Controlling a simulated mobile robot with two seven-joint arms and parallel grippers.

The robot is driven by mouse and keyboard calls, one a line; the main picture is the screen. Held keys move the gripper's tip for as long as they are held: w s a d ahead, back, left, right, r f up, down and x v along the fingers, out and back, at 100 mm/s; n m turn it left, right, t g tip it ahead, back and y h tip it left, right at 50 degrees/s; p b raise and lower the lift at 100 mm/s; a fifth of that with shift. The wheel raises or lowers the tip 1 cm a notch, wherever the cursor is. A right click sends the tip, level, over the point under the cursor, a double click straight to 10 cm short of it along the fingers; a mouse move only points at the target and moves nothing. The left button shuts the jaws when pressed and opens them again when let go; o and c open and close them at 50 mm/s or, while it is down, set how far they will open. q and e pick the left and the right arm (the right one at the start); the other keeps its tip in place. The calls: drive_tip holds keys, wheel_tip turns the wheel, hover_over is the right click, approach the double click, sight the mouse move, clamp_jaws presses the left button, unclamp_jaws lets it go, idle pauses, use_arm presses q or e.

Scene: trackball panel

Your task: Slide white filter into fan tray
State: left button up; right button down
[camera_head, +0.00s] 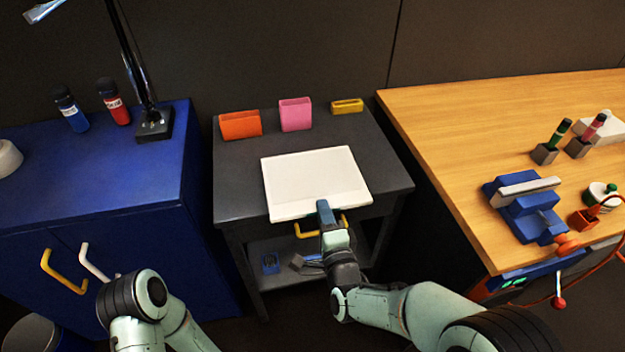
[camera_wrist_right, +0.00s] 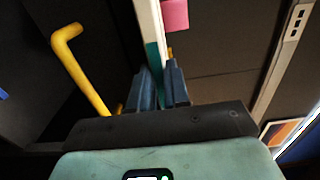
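The white filter (camera_head: 312,175) is a flat white panel over the front part of the grey table's top, in the head view. I cannot tell whether it rests on the top or is held just above it. My right gripper (camera_head: 323,207) is at its front edge. In the right wrist view the fingers (camera_wrist_right: 163,82) are closed on both sides of the thin white filter edge (camera_wrist_right: 149,28), which has a teal strip near the fingertips. I cannot make out a separate fan tray. My left gripper is out of view; only part of the left arm shows.
On the grey table (camera_head: 237,180), an orange holder (camera_head: 240,124), a pink holder (camera_head: 295,115) and a yellow holder (camera_head: 347,106) stand at the back. A yellow handle (camera_head: 306,231) is at its front. A blue cabinet (camera_head: 90,185) stands left, a wooden bench (camera_head: 450,130) right.

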drive_tip(key=shift+r, duration=0.1)
idle(0.3)
drive_tip(key=shift+r+p, duration=0.45)
drive_tip(key=shift+r, duration=1)
